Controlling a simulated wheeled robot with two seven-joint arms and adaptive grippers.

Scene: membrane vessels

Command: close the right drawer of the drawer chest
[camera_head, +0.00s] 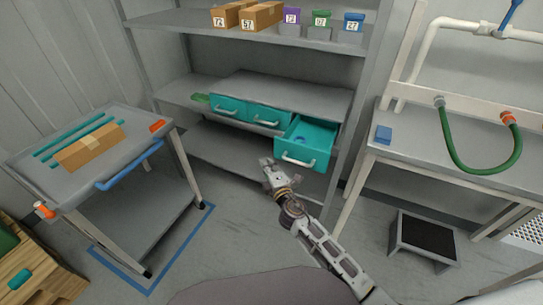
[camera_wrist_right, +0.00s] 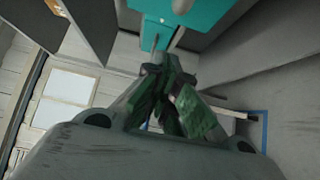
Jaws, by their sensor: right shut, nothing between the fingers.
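The drawer chest (camera_head: 285,92) sits on a middle shelf, grey on top with teal drawer fronts. Its right drawer (camera_head: 306,158) is pulled out, and a small blue round thing lies inside. The left drawer (camera_head: 229,107) and the middle drawer (camera_head: 268,117) are shut. My right gripper (camera_head: 266,163) is shut and empty, just left of the open drawer's front and apart from it in the head view. In the right wrist view the shut fingers (camera_wrist_right: 175,85) point toward teal surfaces (camera_wrist_right: 180,14) of the chest. My left gripper is not in view.
A grey cart (camera_head: 90,155) with a cardboard box (camera_head: 90,148) stands at the left. At the right are a bench (camera_head: 440,155) with a green hose (camera_head: 478,170) and a step stool (camera_head: 425,240). Boxes (camera_head: 262,16) stand on the upper shelf. Floor before the chest is clear.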

